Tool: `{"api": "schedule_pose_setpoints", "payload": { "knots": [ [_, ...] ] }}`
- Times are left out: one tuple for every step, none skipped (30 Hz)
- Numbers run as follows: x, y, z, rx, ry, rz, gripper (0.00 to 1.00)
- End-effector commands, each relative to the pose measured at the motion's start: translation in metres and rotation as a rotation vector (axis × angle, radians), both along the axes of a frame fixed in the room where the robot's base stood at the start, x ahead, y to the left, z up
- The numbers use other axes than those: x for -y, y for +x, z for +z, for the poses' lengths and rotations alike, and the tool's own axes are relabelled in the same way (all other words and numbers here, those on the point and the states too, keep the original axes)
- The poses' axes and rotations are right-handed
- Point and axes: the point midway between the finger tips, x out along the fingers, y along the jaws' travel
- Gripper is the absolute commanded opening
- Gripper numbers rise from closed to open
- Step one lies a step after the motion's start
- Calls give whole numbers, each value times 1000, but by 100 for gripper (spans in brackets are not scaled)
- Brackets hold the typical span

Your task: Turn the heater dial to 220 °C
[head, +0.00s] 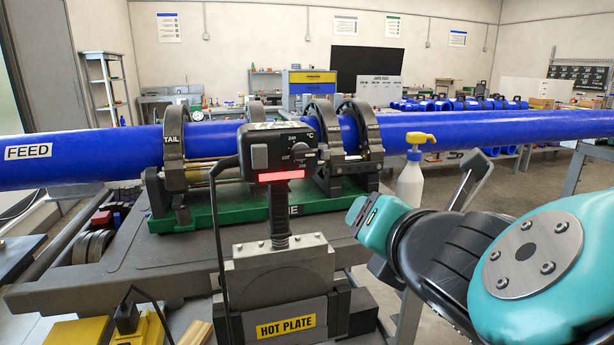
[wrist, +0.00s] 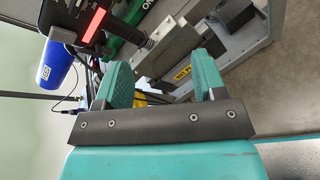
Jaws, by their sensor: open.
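The heater's black control box (head: 257,137) stands on a handle above the grey hot plate housing (head: 280,275). Its dial (head: 300,153) is a small dark knob on the right of the face, ringed by small temperature marks with °C beside them. I cannot read exactly where it points. A red display strip (head: 281,175) glows below. My gripper (head: 368,213) is to the right of the control box, apart from it. In the wrist view my gripper (wrist: 162,78) has its two teal fingers spread with nothing between them. The control box (wrist: 75,14) is at the upper left there; the dial is not clear.
A blue pipe (head: 450,130) runs across behind the heater, held in clamps (head: 322,115). A white spray bottle (head: 411,180) with a yellow head stands behind my gripper. Yellow blocks (head: 75,332) lie at the lower left. A black cable hangs left of the control box.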

Motion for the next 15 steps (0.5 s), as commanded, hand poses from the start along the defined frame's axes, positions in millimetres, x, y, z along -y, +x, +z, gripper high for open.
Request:
{"api": "schedule_pose_setpoints", "payload": {
  "knots": [
    [-15,-5,5,109,-126,84,64],
    [-22,-7,12,172,-196,122,64],
    [-30,-10,21,247,-275,163,64],
    [-35,-13,27,295,-327,186,64],
    [-39,-16,32,336,-372,205,64],
    [-44,-18,38,381,-418,224,64],
    [-46,-20,41,405,-445,234,64],
    [-48,-21,45,426,-467,241,64],
    [-50,-22,48,441,-485,245,64],
    [-51,-22,50,449,-494,247,64],
    [-51,-21,51,454,-500,247,64],
    [-52,-19,53,456,-504,246,64],
    [-52,-17,54,456,-504,245,64],
    [-53,-16,55,455,-505,243,64],
    [-53,-13,56,455,-505,242,64]
  ]
}}
